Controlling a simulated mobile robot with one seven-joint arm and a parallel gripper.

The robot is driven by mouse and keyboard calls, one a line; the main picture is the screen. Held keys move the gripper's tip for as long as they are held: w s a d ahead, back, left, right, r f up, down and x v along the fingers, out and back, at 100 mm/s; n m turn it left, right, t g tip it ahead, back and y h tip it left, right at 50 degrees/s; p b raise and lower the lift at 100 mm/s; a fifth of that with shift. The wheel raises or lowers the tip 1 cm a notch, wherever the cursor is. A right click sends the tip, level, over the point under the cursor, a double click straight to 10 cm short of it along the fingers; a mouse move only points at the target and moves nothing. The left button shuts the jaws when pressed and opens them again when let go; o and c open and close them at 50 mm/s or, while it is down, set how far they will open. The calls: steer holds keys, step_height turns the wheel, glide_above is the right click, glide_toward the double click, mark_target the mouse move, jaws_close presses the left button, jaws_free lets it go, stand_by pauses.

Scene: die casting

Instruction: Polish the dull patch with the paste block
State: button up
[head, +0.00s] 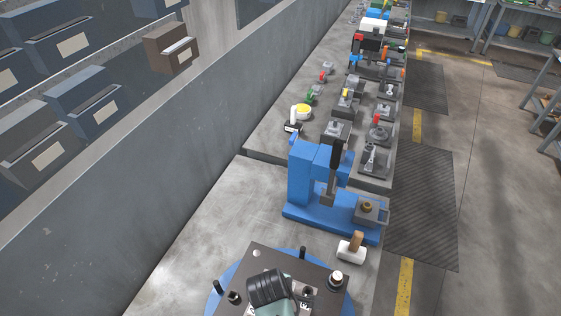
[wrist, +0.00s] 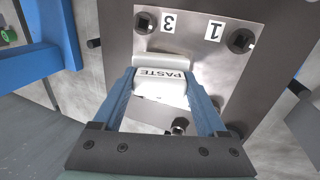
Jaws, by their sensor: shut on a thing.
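My gripper (wrist: 161,92) is shut on the white paste block (wrist: 160,88), which is labelled PASTE. The block sits between the two blue fingers, over a bright steel face (wrist: 215,75) with dark corner sockets and the labels 3 and 1. I cannot tell whether the block touches this face. I cannot make out a dull patch; the block and fingers cover part of the face. In the head view the dark die block (head: 254,256) lies on a blue round base (head: 216,299), and my wrist hides much of it.
A blue press (head: 304,180) stands on the bench behind the die block. A white-headed mallet (head: 350,254) lies to the right. Dark posts (head: 302,253) stick up around the die block. The bench (head: 200,225) is bare at left, beside the grey wall.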

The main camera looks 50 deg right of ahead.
steer(key=shift+s+a+f, duration=0.15)
steer(key=shift+s, duration=0.05)
steer(key=a+p, duration=0.1)
steer(key=s+a+p, duration=0.1)
steer(key=shift+a+r, duration=0.2)
steer(key=shift+a, duration=0.1)
steer(key=shift+s+a+f, duration=0.1)
steer(key=shift+a, duration=0.15)
steer(key=shift+w+d, duration=0.4)
steer(key=shift+d, duration=0.5)
steer(key=shift+w+d, duration=0.35)
steer(key=shift+d, duration=0.5)
step_height(320, 180, up, 6)
steer(key=p, duration=0.5)
steer(key=shift+f+p, duration=0.1)
steer(key=shift+p, duration=0.2)
steer(key=shift+r+p, duration=0.7)
steer(key=shift+r, duration=0.55)
